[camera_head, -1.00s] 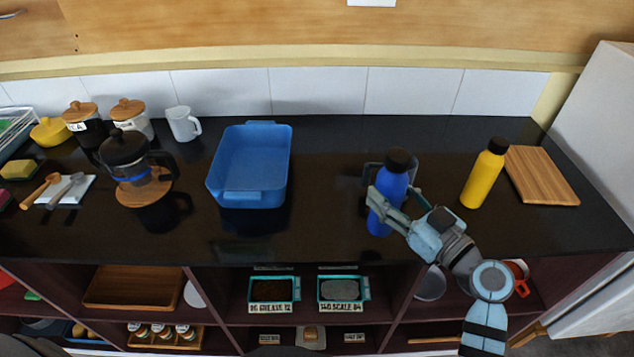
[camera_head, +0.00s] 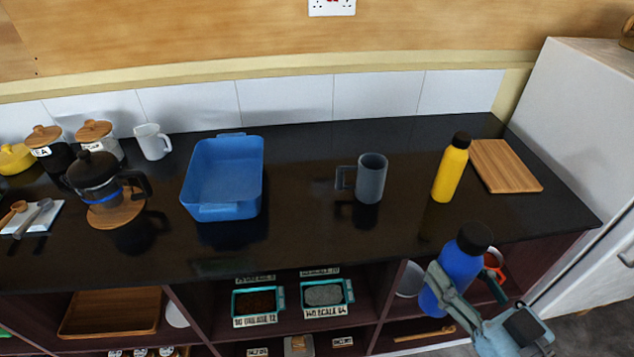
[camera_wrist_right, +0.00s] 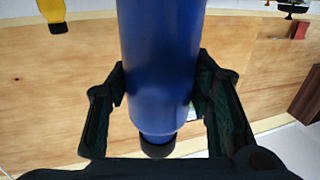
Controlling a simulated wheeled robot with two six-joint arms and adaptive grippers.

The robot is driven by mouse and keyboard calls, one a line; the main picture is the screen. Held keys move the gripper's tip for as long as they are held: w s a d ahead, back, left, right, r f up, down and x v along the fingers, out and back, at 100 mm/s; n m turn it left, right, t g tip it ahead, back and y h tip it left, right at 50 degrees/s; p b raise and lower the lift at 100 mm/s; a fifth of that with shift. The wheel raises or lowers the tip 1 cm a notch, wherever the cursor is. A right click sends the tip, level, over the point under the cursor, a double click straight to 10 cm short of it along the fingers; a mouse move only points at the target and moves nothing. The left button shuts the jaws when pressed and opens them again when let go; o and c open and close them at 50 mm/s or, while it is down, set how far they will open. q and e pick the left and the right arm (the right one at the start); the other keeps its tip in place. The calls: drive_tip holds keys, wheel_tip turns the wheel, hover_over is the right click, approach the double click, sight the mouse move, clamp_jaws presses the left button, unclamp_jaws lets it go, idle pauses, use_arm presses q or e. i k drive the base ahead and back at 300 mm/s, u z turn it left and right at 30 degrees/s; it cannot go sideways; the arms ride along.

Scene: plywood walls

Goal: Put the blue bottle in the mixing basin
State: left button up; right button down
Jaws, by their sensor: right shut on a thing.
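The blue bottle (camera_head: 459,268) with a black cap is in my right gripper (camera_head: 466,290), at the lower right of the head view, in front of the counter's front edge. It is tilted slightly, cap up. In the right wrist view the blue bottle (camera_wrist_right: 160,70) fills the middle, with the fingers of my right gripper (camera_wrist_right: 158,90) on both sides of it. The mixing basin, a blue rectangular tub (camera_head: 256,180), stands on the counter left of centre and looks empty. My left gripper is not in view.
A grey mug (camera_head: 371,180) and a yellow bottle (camera_head: 450,172) stand on the counter between the basin and a wooden board (camera_head: 505,166). A French press (camera_head: 95,180) stands left of the basin. Bare dark counter lies in front of the mug.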

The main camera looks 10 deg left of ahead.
sight(240, 193)
drive_tip(key=u, duration=0.25)
drive_tip(key=k, duration=0.4)
drive_tip(key=u, duration=1.05)
drive_tip(key=i, duration=1.05)
drive_tip(key=z, duration=0.35)
